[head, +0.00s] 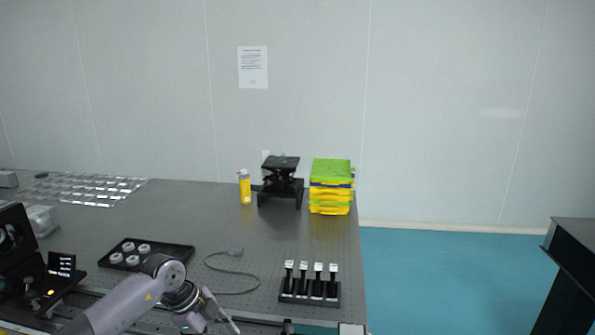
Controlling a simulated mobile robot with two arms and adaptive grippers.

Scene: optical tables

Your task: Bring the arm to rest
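One of my arms comes in from the lower left, and its gripper (222,314) is at the front edge of the optical table (215,215). This is my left gripper. It is small and partly cut off by the bottom edge of the picture, so I cannot tell whether its fingers are open or shut. I see nothing clearly held in it. My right arm and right gripper are not in the picture.
A black tray (178,250) with several white round parts lies behind my arm. A rack (310,293) with several white-topped pieces stands to the right. A cable (240,291) lies between them. A yellow bottle (245,188), black stand (281,183) and green-yellow stack (331,187) stand at the back.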

